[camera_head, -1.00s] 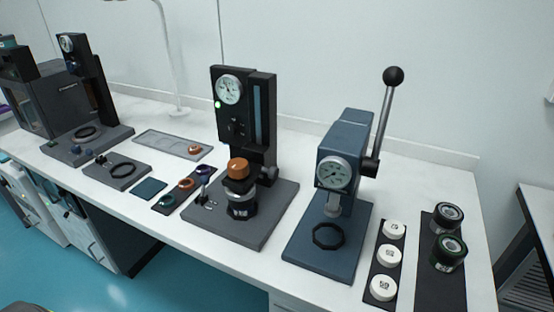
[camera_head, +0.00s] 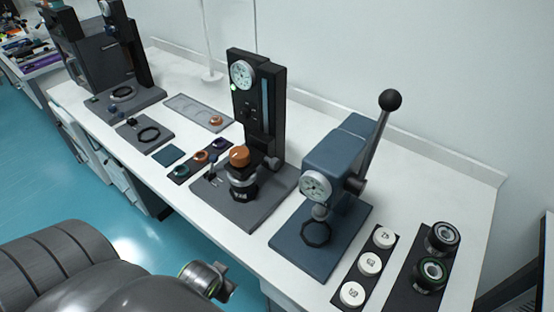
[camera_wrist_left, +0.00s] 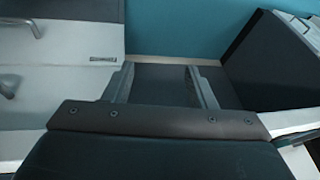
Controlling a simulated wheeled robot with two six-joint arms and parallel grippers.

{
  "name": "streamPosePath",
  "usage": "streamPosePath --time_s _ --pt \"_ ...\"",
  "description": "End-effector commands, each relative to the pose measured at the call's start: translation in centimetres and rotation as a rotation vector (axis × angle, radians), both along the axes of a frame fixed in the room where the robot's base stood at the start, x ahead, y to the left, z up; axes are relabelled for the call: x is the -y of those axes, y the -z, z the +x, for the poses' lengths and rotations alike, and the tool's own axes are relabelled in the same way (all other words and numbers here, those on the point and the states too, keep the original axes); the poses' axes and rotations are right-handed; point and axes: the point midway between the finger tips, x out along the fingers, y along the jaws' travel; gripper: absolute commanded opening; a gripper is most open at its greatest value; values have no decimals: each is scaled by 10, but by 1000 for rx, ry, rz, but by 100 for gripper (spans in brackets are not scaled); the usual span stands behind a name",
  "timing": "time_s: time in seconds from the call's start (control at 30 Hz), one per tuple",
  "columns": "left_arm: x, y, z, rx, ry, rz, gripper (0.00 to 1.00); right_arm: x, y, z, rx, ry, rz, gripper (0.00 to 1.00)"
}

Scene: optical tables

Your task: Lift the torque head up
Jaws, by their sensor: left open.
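A dark upright test stand (camera_head: 257,110) with a round dial (camera_head: 242,74) stands on a grey base plate near the middle of the table. Low at the front of its column, an orange cap (camera_head: 239,156) sits above a black cylindrical body (camera_head: 243,188). I cannot tell for certain which part is the torque head. My left arm is at the lower left of the head view, in front of the table and apart from the stand. In the left wrist view my left gripper (camera_wrist_left: 162,82) is open and empty, its two fingers well apart. My right gripper is not in view.
A blue lever press (camera_head: 335,195) with a black ball handle stands right of the stand. White numbered discs (camera_head: 369,263) and dark round pieces (camera_head: 431,273) lie further right. A strip of coloured rings (camera_head: 200,158) lies left. The left wrist view shows cabinet fronts (camera_wrist_left: 60,40) and teal floor.

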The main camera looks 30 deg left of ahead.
Motion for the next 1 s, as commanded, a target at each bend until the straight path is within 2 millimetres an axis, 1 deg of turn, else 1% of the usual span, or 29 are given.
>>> streamPosePath --time_s 0.03,0.07,0.13,0.17,0.2,0.33,0.43,0.5,0.57,0.67,0.7,0.8,0.9,1.0 --pt "0 -27 1 24 0 17 51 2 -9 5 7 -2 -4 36" --pt "-2 -40 1 40 0 33 51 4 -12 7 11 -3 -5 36" --pt "-8 -73 7 103 3 103 51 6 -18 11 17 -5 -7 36" --pt "-13 -83 12 134 6 145 51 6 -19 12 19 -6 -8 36" --pt "-19 -92 17 172 12 199 51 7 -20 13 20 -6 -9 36" --pt "-36 -117 37 282 53 388 51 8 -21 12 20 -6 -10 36" --pt "-44 -135 54 362 117 556 51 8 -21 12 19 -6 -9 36" --pt "-45 -147 67 412 183 683 51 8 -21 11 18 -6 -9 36" --pt "-41 -158 78 451 256 797 51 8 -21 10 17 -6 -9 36" --pt "-26 -172 97 502 404 979 51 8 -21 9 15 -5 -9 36" --pt "-18 -176 103 519 464 1040 51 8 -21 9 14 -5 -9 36" --pt "3 -182 117 550 605 1163 51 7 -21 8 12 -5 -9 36" --pt "21 -183 125 568 717 1244 51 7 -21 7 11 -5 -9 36" --pt "33 -182 130 576 783 1287 51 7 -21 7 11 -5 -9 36"
